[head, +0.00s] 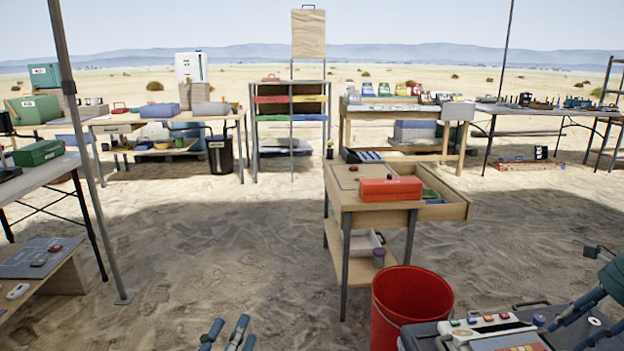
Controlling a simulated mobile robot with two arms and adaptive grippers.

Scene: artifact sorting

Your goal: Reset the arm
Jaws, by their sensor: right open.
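My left gripper (228,334) shows at the bottom edge, left of the red bucket, with blue-grey fingers pointing up and spread apart. It is open and I see nothing between its fingers. The rest of the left arm is out of the picture. My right gripper (581,322) is at the lower right, its arm coming in from the right edge. Its fingers point down and left, over the right side of a dark case with a control panel (497,328). It is open, and I see nothing held. I cannot tell whether it touches the case.
A red bucket (412,290) stands left of the case. Behind it is a wooden cart (347,206) with a red box (391,189) and an open drawer. A low bench (30,285) and a pole (95,160) stand left. Loaded tables line the back. Sand at centre-left is clear.

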